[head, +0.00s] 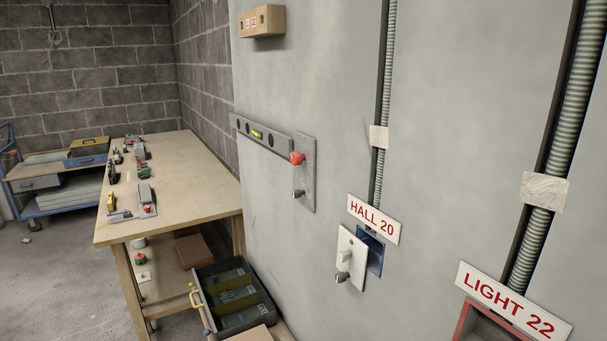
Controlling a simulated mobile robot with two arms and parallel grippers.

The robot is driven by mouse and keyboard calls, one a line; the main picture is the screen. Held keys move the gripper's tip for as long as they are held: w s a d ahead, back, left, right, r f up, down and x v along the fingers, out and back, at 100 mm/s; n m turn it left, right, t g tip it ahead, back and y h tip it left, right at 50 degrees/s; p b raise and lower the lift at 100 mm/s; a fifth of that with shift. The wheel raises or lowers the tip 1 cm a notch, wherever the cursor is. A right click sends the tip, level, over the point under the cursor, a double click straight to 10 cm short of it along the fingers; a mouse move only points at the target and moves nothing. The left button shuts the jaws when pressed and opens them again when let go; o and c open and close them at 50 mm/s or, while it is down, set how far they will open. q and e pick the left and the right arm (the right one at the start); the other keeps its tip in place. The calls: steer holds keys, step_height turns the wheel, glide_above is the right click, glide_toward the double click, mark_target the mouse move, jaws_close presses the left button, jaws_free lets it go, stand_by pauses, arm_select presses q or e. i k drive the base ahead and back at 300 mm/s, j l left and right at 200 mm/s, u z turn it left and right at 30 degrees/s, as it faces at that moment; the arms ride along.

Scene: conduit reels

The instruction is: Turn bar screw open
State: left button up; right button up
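A grey metal bar (262,134) with a small green level vial lies along the wall, sloping down to the right. Its right end meets an upright grey plate (308,175) on the wall. A red knob (297,158) sits on the plate at the bar's end. A dark metal knob or screw (298,193) sits lower on the same plate. The picture does not show which of these is the bar screw, or whether it is tight or loose. Neither of my grippers is in the head view.
A white plate (350,258) with knobs hangs in front of a blue wall box (372,250) under the HALL 20 sign (374,218). The LIGHT 22 sign (513,304) is lower right. A workbench (185,170) with tools stands left, with an open drawer (238,300) below.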

mark_target(297, 193)
steer(key=j+z, duration=0.1)
steer(key=z, duration=0.25)
steer(key=i+j+z, duration=0.1)
steer(key=z, duration=0.25)
steer(key=j+z, duration=0.15)
steer(key=z, duration=0.2)
steer(key=j+z, duration=0.3)
steer(key=j, duration=0.35)
steer(key=j+z, duration=0.3)
steer(key=j, duration=0.35)
steer(key=k+j+z, duration=0.15)
steer(key=j+z, duration=0.15)
steer(key=j, duration=0.3)
